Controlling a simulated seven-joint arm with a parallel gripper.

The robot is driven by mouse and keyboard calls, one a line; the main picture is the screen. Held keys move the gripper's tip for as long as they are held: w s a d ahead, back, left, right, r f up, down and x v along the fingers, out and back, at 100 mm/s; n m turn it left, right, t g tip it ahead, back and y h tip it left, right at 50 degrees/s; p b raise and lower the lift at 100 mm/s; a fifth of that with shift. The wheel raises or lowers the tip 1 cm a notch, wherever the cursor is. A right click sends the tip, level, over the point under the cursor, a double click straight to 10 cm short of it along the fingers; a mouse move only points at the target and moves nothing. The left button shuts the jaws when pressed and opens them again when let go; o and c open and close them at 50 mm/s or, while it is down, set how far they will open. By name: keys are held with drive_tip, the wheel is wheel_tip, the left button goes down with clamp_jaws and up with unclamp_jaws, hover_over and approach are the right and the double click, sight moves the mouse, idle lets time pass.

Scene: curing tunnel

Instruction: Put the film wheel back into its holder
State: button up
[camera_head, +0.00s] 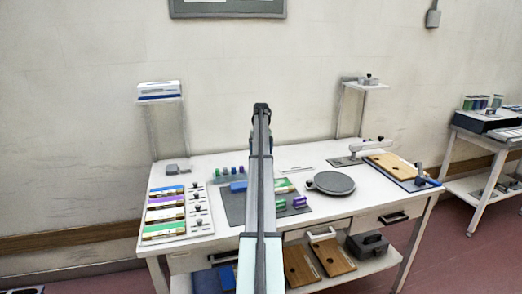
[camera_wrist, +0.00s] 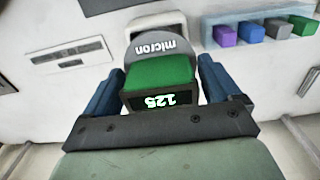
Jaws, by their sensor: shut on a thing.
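My gripper (camera_wrist: 158,82) is shut on a green block-like piece with a black face reading "125", taken to be the film wheel (camera_wrist: 160,72), between its two blue fingers in the wrist view. A grey rounded part (camera_wrist: 160,48) marked "micron" shows just beyond the green piece; I cannot tell whether it belongs to the wheel. A row of purple, blue, grey and green pieces (camera_wrist: 250,32) stands at the upper right, apart from my gripper. In the head view, my arm hides my gripper and the held piece. The holder cannot be told for certain.
On the white table (camera_head: 325,222) are a dark mat (camera_head: 234,205), a row of coloured pieces (camera_head: 228,171) at the back, a grey round plate (camera_head: 330,183), a tray of striped cards (camera_head: 164,213) and a wooden board (camera_head: 392,165). Bare tabletop lies front right.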

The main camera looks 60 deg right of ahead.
drive_tip(key=shift+f, duration=1.65)
drive_tip(key=o, duration=0.9)
drive_tip(key=shift+c, duration=0.2)
drive_tip(key=shift+r, duration=0.15)
drive_tip(key=shift+r, duration=3.35)
